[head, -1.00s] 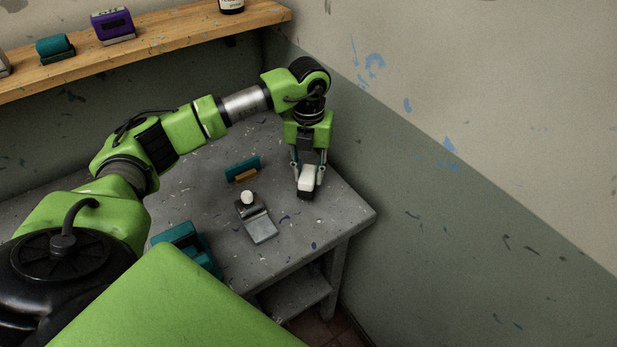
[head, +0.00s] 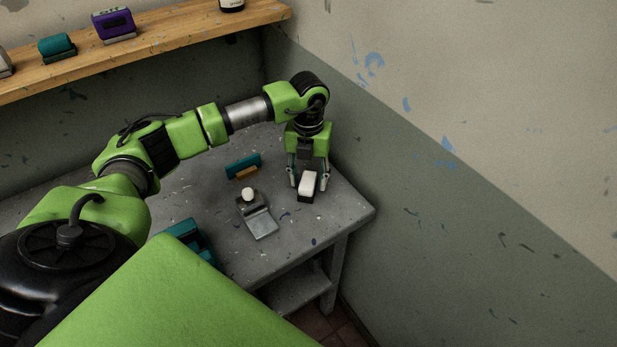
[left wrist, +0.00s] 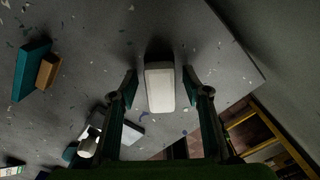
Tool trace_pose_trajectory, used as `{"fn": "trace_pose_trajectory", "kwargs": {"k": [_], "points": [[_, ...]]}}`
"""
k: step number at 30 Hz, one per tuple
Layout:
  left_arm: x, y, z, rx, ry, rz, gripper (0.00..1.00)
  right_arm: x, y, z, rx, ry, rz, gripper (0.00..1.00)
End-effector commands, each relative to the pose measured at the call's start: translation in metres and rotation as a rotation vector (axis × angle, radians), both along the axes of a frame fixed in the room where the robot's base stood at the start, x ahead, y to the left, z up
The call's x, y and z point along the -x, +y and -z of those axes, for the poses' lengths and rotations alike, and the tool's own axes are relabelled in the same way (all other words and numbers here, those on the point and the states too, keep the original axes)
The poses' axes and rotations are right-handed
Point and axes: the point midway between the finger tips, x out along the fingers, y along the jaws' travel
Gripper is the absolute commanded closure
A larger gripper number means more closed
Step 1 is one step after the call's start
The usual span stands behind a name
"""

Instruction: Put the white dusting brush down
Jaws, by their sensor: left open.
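The white dusting brush (head: 309,184) has a white block top over a dark lower part. It stands on the grey table (head: 285,232) near the right edge. My left gripper (head: 307,186) is open, pointing down, with one finger on each side of the brush. In the left wrist view the brush (left wrist: 160,88) lies between the two fingertips (left wrist: 160,84), with a gap on both sides. My right gripper is not in any view.
A teal and orange-brown block (head: 243,167) and a grey hinged device with a white knob (head: 257,216) stand left of the brush. A teal object (head: 186,238) is at the front. A wooden shelf (head: 150,46) and a wall (head: 450,220) bound the table.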

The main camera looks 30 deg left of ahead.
Motion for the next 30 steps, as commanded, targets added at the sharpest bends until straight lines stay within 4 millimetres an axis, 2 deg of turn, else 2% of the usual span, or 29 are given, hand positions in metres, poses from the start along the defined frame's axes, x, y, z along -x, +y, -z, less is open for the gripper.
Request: {"fn": "trace_pose_trajectory", "kwargs": {"k": [3, 5, 15, 21, 24, 30], "points": [[0.000, 0.000, -0.006, 0.000, -0.001, 0.000, 0.56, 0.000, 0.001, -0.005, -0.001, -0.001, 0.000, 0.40], [-0.001, 0.000, -0.010, 0.001, -0.004, 0.000, 0.56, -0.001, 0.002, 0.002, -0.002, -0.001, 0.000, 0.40], [-0.002, 0.000, -0.081, 0.000, -0.008, 0.000, 0.56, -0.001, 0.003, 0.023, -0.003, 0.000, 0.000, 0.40], [-0.001, 0.000, -0.112, 0.000, -0.002, 0.000, 0.56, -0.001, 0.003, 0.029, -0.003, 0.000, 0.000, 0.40], [0.000, 0.000, -0.120, 0.001, -0.001, 0.000, 0.56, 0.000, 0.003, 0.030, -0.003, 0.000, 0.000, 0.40], [0.000, 0.000, -0.124, 0.000, 0.001, 0.000, 0.56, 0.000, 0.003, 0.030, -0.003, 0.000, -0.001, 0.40]]}}
